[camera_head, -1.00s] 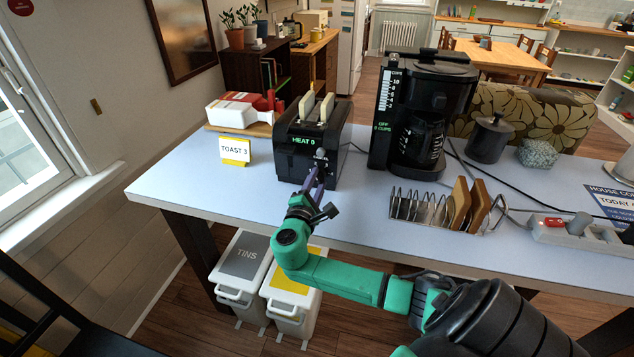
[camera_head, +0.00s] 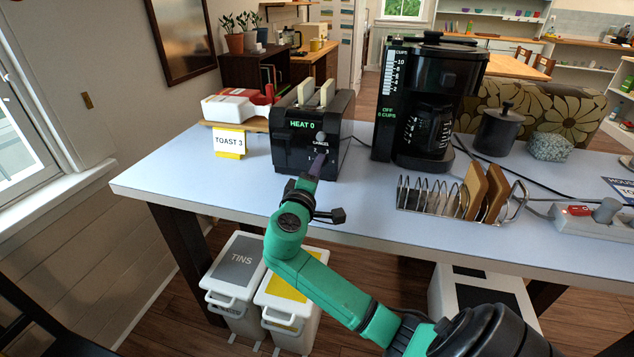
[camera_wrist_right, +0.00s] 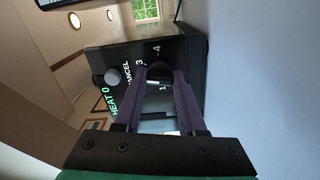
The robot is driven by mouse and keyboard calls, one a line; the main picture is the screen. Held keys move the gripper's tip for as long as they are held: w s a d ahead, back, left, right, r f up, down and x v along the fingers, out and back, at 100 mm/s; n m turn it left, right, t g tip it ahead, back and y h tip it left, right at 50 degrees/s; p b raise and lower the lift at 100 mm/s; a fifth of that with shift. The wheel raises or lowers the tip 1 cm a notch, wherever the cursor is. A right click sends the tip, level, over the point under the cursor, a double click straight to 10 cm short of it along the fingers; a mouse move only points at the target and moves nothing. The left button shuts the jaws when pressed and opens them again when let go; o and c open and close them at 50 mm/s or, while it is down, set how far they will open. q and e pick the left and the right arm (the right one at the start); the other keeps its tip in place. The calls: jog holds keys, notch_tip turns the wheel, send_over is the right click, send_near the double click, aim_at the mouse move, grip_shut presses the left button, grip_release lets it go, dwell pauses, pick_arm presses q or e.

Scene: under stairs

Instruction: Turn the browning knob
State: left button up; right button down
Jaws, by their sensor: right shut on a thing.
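A black toaster (camera_head: 290,150) stands on the table, with two pale bread slices in its top and a green display reading HEAT 0. My right gripper (camera_head: 319,160) reaches its front at the lower right. In the right wrist view, the purple fingers (camera_wrist_right: 162,80) are shut on the dark browning knob (camera_wrist_right: 160,72), with dial numbers around it. The knob is mostly hidden by the fingers in the head view. A round grey button (camera_wrist_right: 112,76) marked CANCEL sits beside the knob. A card (camera_head: 229,142) left of the toaster reads TOAST 3. My left gripper is out of view.
A black coffee maker (camera_head: 440,100) stands right of the toaster. A wire toast rack (camera_head: 425,197) with brown slices is at the front right, near a white power strip (camera_head: 580,224). A red and white item (camera_head: 235,108) lies behind the card. The front left of the table (camera_head: 190,185) is clear.

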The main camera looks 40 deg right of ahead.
jog(key=m+b, duration=0.2)
jog(key=b, duration=0.1)
jog(key=shift+f+m, duration=0.2)
jog(key=shift+m, duration=0.2)
jog(key=shift+r+m, duration=0.1)
jog(key=shift+m, duration=0.2)
jog(key=shift+c, duration=2.4)
grip_release()
jog(key=b+v, duration=0.2)
jog(key=v, duration=1.2)
jog(key=shift+a+r, duration=0.15)
jog(key=shift+a, duration=0.15)
jog(key=shift+s, duration=0.15)
